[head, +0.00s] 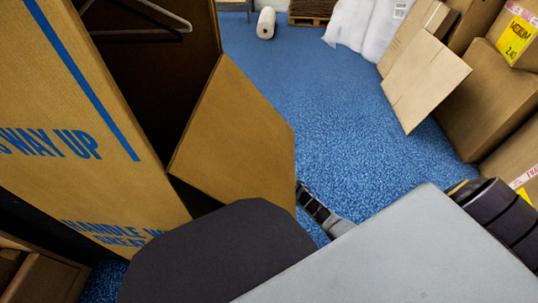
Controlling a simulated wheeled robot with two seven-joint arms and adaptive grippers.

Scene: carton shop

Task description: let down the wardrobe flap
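The tall brown wardrobe carton (60,110) with blue print stands at the left in the head view. Its front is open onto a dark inside, where a grey hanger (140,30) shows at the top. The brown wardrobe flap (240,135) stands out slanted across the lower part of the opening. Its lower edge is hidden behind my own body. A black and grey piece, which looks like my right gripper (314,207), is close beside the flap's right edge, partly hidden by it. I cannot see its fingertips clearly or tell whether it touches. My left gripper is not in view.
Brown cartons (490,100) are stacked at the right, one with a yellow label. A cardboard sheet (424,80) leans there. A white roll (266,23), a pallet (311,15) and white wrapped goods (362,25) stand at the back. The blue floor (330,100) between is clear.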

